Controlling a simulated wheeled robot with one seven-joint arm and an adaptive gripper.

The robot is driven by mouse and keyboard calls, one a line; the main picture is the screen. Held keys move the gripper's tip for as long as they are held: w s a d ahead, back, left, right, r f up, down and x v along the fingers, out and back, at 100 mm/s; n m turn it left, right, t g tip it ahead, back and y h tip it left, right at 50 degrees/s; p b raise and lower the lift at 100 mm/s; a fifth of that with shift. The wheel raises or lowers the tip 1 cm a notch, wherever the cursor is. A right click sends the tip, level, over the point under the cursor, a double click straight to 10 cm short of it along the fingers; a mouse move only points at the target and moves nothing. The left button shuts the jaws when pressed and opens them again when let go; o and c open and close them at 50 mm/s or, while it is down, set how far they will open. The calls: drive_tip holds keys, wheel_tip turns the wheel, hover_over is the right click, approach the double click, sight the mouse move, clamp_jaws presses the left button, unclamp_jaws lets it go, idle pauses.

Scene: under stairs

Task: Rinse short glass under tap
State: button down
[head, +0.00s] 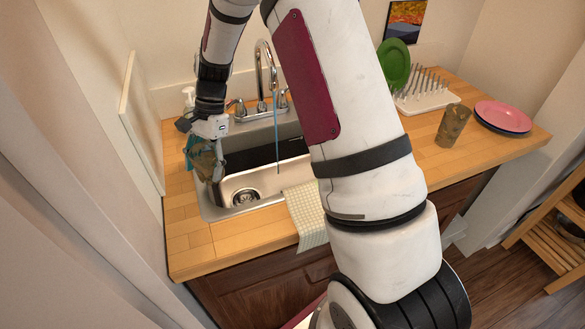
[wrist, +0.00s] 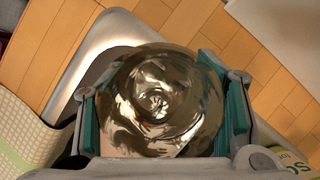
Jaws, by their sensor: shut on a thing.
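My gripper (head: 209,150) is at the left end of the sink, above the counter and the sink's left rim. It is shut on a brownish, shiny short glass (head: 207,166), partly hidden by the fingers. In the wrist view the glass (wrist: 160,100) sits between the teal finger pads of my gripper (wrist: 165,108), showing a round, swirled face. The chrome tap (head: 265,65) stands behind the sink, partly hidden by my arm. A thin blue stream of water (head: 277,135) runs from it into the basin, right of the glass and apart from it.
The steel sink (head: 262,183) has a checked towel (head: 306,213) over its front edge. A soap bottle (head: 188,97) stands at the back left. A taller brown glass (head: 453,127), pink plate (head: 503,116) and dish rack (head: 428,98) with a green plate (head: 394,63) are at right. A wall bounds the left.

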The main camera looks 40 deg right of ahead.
drive_tip(key=s+d+f+m+t+h+b, duration=0.1)
drive_tip(key=s+d+f+m+t, duration=0.15)
drive_tip(key=d+m, duration=0.5)
drive_tip(key=s+d+f+m+t+h+b, duration=0.1)
drive_tip(key=s+d+f+m+t+h, duration=0.15)
drive_tip(key=d+m, duration=0.5)
drive_tip(key=s+d+f+m+t+h+b, duration=0.1)
drive_tip(key=s+d+f+m, duration=0.1)
drive_tip(key=d+f+m, duration=0.4)
drive_tip(key=w+d+p, duration=0.1)
drive_tip(key=w+d, duration=0.2)
drive_tip(key=w, duration=1)
drive_tip(key=shift+w+d+f+m, duration=0.3)
drive_tip(key=shift+d+m, duration=0.05)
drive_tip(key=shift+m, duration=0.05)
drive_tip(key=shift+y, duration=0.25)
drive_tip(key=shift+d, duration=0.1)
drive_tip(key=shift+s+d, duration=0.1)
drive_tip(key=shift+d, duration=0.4)
drive_tip(key=shift+a, duration=0.2)
